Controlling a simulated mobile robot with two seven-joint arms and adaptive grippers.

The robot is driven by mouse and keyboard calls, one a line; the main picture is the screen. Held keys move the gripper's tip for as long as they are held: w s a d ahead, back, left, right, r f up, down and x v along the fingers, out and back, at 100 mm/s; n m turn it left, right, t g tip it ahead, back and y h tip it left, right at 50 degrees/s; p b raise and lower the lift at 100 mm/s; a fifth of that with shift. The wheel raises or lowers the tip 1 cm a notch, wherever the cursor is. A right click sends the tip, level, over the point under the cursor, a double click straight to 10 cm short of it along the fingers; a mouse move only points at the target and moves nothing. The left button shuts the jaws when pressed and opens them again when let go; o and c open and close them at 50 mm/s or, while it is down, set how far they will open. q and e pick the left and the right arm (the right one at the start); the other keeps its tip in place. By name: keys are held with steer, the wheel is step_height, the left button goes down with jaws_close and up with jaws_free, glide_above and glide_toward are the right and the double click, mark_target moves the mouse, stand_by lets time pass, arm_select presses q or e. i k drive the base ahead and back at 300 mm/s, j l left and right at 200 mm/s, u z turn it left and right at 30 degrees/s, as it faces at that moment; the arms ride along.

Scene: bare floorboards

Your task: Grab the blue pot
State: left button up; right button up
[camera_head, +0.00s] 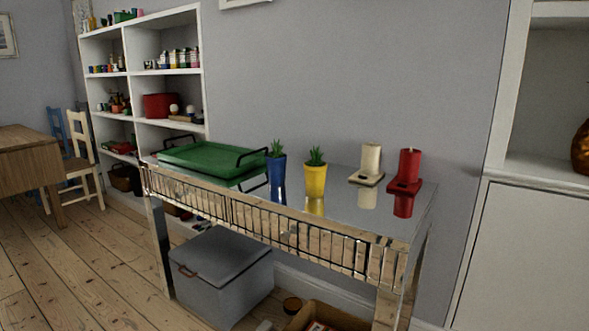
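A blue pot (277,171) with a small green plant stands upright on a shiny mirrored table (338,212). A yellow pot (315,180) with a similar plant stands close to its right. A green tray (205,157) with dark handles lies to the left of the blue pot, its right handle close to the pot. Neither of my grippers is in view.
A cream candle (371,160) and a red candle (408,166) in holders stand on the table's right part. Below are a grey lidded box (221,278) and a cardboard box (325,318). White shelves (165,72) stand behind left; floorboards (90,265) at front left are clear.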

mark_target(276, 161)
steer(key=i+j+z, duration=0.1)
steer(key=z, duration=0.3)
steer(key=i+j+z, duration=0.1)
steer(key=z, duration=0.35)
steer(key=j+z, duration=0.25)
steer(key=z, duration=0.15)
steer(key=j+z, duration=0.3)
steer(key=j, duration=0.25)
steer(key=i+j+z, duration=0.1)
steer(key=j+z, duration=0.15)
steer(key=j, duration=0.3)
steer(key=k+j+z, duration=0.1)
steer(key=j, duration=1)
